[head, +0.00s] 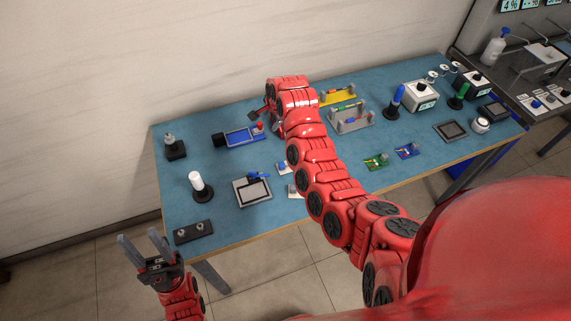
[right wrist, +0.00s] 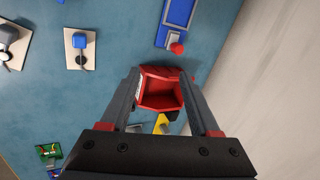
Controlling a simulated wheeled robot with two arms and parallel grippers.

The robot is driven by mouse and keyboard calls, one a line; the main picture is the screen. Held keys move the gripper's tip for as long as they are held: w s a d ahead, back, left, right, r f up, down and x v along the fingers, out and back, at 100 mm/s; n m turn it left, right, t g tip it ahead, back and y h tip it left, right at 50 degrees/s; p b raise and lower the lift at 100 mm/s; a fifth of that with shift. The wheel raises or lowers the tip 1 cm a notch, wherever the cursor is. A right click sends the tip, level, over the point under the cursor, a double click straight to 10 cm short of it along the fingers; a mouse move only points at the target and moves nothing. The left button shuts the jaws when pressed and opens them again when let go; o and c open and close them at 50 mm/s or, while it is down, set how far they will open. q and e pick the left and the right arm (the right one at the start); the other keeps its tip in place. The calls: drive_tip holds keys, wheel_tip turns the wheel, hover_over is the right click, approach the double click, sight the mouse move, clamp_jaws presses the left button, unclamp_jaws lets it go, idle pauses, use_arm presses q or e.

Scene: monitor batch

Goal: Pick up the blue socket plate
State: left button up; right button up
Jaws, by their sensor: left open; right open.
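The blue socket plate, a pale square plate with a blue block on it, lies on the blue table. It shows in the right wrist view (right wrist: 80,48), upper left of the fingers, and in the head view (head: 283,167), just left of my right arm. My right gripper (right wrist: 168,100) is open, with its fingers apart and the plate outside them. A red open box (right wrist: 160,90) shows between the fingers; I cannot tell whether they touch it. In the head view my right arm largely hides that gripper. My left gripper (head: 144,245) is open and empty, off the table's front left corner.
Near the plate are a second small plate (head: 292,191), a grey framed pad (head: 252,192) with a blue item, and a blue device (head: 240,136) with a red knob. Green and blue boards (head: 376,161) lie right of my arm. The wall closes the back.

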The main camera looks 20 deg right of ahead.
drive_tip(key=s+d+r+m+g, duration=0.2)
drive_tip(key=s+r+g, duration=0.25)
drive_tip(key=s, duration=0.35)
drive_tip(key=b, duration=0.6)
hover_over(282, 164)
drive_tip(key=d, duration=0.1)
drive_tip(key=shift+g+h, duration=0.25)
drive_tip(key=shift+h, duration=0.05)
wheel_tip(282, 164, down, 11)
drive_tip(key=shift+r, duration=0.1)
drive_tip(key=shift+f+p, duration=0.7)
drive_tip(key=shift+f, duration=0.05)
drive_tip(key=shift+a+f+p, duration=0.2)
drive_tip(key=shift+f+p, duration=0.3)
drive_tip(key=shift+p, duration=0.05)
drive_tip(key=shift+a+f+p, duration=0.25)
drive_tip(key=shift+f+p, duration=0.2)
drive_tip(key=shift+f, duration=1.65)
drive_tip(key=shift+c, duration=0.3)
